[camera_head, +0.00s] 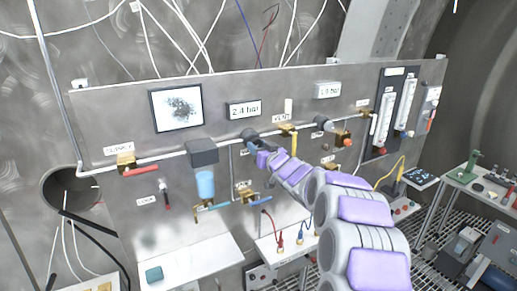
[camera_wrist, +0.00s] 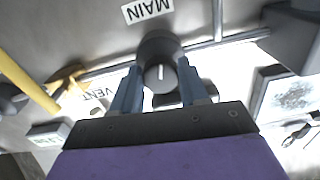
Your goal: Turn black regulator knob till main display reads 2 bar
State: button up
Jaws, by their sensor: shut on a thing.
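The black regulator knob (camera_wrist: 160,72) is in the wrist view, with a short white mark on its face, under an upside-down "MAIN" label (camera_wrist: 147,10). My gripper (camera_wrist: 159,90) is shut on the knob, one blue finger on each side of it. In the head view my gripper (camera_head: 255,146) reaches the panel just below the main display (camera_head: 243,109), which reads 2.4 bar. The knob is mostly hidden there by my gripper.
A second display (camera_head: 328,90) at the right reads about 1.4 bar, hard to make out. A yellow-handled valve (camera_head: 294,142) is close to the right of my gripper. A grey block with a blue bowl (camera_head: 205,184) is at the left. Cables hang above the panel.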

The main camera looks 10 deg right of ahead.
jog(key=n+b, duration=0.1)
jog(key=n, duration=0.3)
jog(key=shift+d, duration=0.1)
jog(key=shift+n+b, duration=0.55)
jog(key=shift+n, duration=0.85)
jog(key=o, duration=1.1)
jog(key=shift+c, duration=0.2)
jog(key=v, duration=1.7)
jog(key=shift+p, duration=0.45)
